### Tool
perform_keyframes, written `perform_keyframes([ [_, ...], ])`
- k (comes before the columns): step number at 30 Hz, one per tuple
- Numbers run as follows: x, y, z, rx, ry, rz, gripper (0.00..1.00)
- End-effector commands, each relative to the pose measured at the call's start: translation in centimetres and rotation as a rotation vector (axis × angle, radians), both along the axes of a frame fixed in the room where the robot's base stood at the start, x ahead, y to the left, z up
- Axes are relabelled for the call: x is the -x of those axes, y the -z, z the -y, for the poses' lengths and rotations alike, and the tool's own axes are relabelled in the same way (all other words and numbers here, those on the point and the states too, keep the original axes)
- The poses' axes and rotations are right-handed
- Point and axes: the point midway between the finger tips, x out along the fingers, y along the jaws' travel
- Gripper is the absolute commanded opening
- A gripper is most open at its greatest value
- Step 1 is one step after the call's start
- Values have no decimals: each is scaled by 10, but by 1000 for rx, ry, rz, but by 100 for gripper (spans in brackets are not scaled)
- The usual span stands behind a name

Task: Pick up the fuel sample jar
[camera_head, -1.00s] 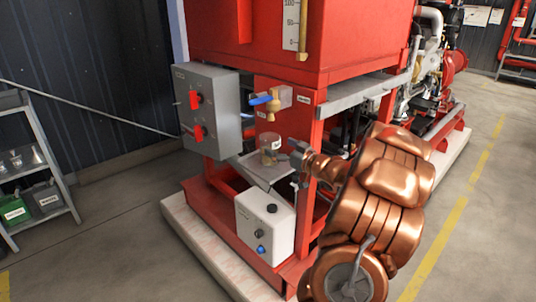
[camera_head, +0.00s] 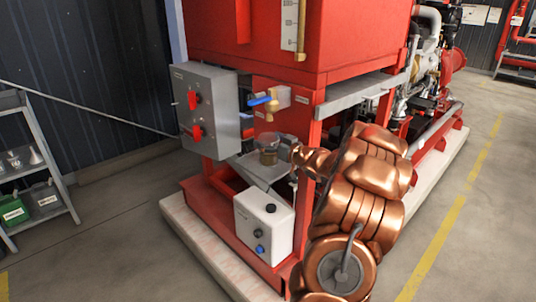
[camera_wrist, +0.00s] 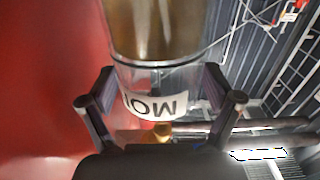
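The fuel sample jar (camera_head: 268,149) is a clear round jar with a brownish content. It stands upright on a small grey shelf (camera_head: 263,172) below a brass valve (camera_head: 270,105) with a blue lever. In the wrist view the jar (camera_wrist: 155,75) fills the upper middle, with a white label showing upside-down letters. My gripper (camera_wrist: 160,90) has its two dark fingers spread, one on each side of the jar. They are very close to the glass; I cannot tell whether the pads touch it. In the head view my gripper reaches the jar from the right, and its fingers are hard to make out.
A grey control box (camera_head: 207,110) with red switches is left of the jar. A white box (camera_head: 264,226) sits below the shelf. The red tank (camera_head: 265,45) overhangs, and a red frame post (camera_head: 307,170) stands close to my arm.

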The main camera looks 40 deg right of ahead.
Motion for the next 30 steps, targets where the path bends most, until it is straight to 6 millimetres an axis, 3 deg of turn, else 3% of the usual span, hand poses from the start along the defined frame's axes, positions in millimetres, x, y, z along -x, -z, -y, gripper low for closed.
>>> perform_keyframes([
  [2, 0, 0, 0, 0, 0, 0, 77],
  [24, 0, 0, 0, 0, 0, 0, 0],
  [30, 0, -1, 0, 0, 1, 1, 0],
])
